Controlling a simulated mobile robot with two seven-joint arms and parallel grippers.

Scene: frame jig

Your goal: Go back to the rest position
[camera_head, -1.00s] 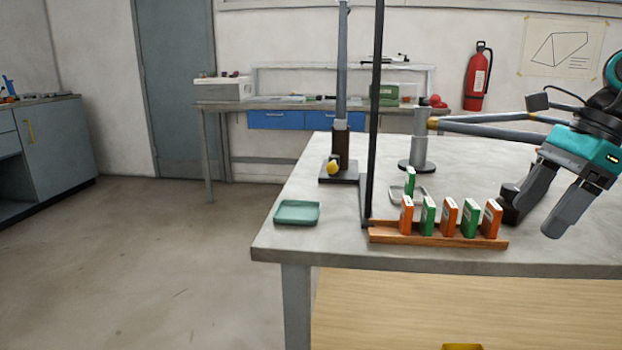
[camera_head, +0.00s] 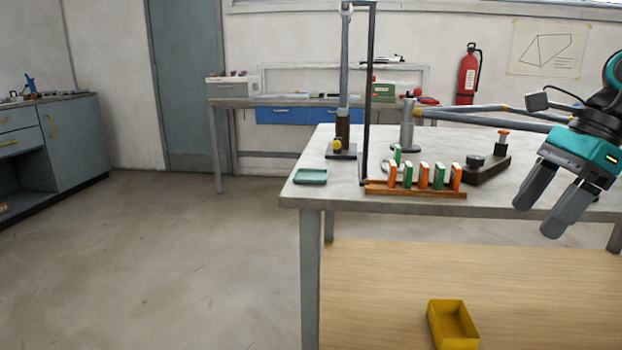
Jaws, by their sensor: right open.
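My right gripper (camera_head: 536,219) hangs at the right of the head view with its two dark fingers apart and nothing between them. It is in front of the table (camera_head: 330,197), to the right of the wooden rack (camera_head: 415,193). Several orange and green blocks (camera_head: 424,176) stand upright in the rack, and one green block (camera_head: 397,154) stands behind it. My left gripper is not in view.
A teal tray (camera_head: 311,176) lies at the table's left corner. A dark frame post (camera_head: 368,100) rises beside the rack. A dark base with an orange-topped knob (camera_head: 484,168) sits on the right. A yellow bin (camera_head: 453,324) is on the lower shelf. The left floor is clear.

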